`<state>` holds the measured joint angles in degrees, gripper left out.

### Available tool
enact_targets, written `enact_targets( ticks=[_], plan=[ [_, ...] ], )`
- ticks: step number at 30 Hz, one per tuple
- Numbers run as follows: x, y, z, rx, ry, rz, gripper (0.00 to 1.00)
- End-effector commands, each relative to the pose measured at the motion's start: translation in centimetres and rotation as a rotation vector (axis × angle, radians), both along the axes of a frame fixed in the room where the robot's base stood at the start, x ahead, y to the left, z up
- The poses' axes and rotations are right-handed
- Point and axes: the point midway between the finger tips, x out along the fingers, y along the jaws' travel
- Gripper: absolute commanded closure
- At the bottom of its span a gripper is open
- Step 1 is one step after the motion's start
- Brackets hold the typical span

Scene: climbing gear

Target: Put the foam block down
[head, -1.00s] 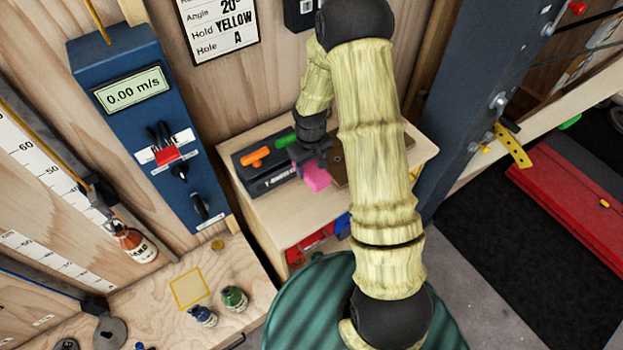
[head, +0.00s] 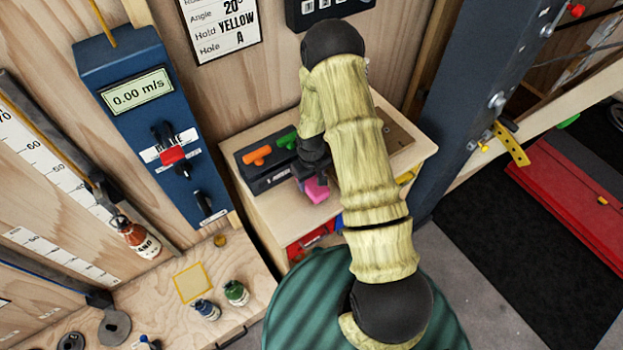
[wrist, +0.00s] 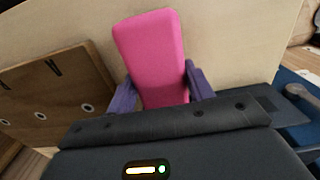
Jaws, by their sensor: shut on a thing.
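The foam block (wrist: 152,55) is a bright pink block between the two purple fingers of my gripper (wrist: 160,88) in the wrist view. My gripper is shut on it. In the head view the pink foam block (head: 316,190) shows just below my gripper (head: 312,178), over the front part of a light wooden cabinet top (head: 270,212). My arm hides part of that top. I cannot tell whether the block touches the wood.
A dark box (head: 262,172) with orange and green pieces on it stands left of my gripper. A brown board with holes (wrist: 55,95) lies on the other side. Open bins with red and blue things (head: 310,242) sit below the top. Bare wood lies around the block.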

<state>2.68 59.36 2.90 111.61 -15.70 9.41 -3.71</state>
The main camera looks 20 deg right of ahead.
Motion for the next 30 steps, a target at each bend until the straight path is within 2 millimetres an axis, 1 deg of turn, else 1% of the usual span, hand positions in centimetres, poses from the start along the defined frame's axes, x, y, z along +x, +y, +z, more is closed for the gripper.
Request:
enact_targets(
  ticks=[3, 11, 14, 15, 18, 26, 30],
  plan=[
    [-0.04, -0.04, -0.75, 0.0, 0.0, 0.0, 0.7],
    [-0.01, -0.04, -0.88, -0.001, -0.001, 0.0, 0.7],
    [-0.02, -0.03, -1.21, -0.001, 0.0, 0.0, 0.7],
    [-0.01, -0.03, -1.14, -0.001, -0.001, 0.0, 0.44],
    [-0.01, -0.03, -1.09, -0.001, -0.001, 0.0, 0.26],
    [-0.01, -0.03, -1.05, -0.001, -0.001, 0.0, 0.26],
    [0.01, -0.03, -0.63, -0.001, -0.001, 0.0, 0.26]
  ],
)
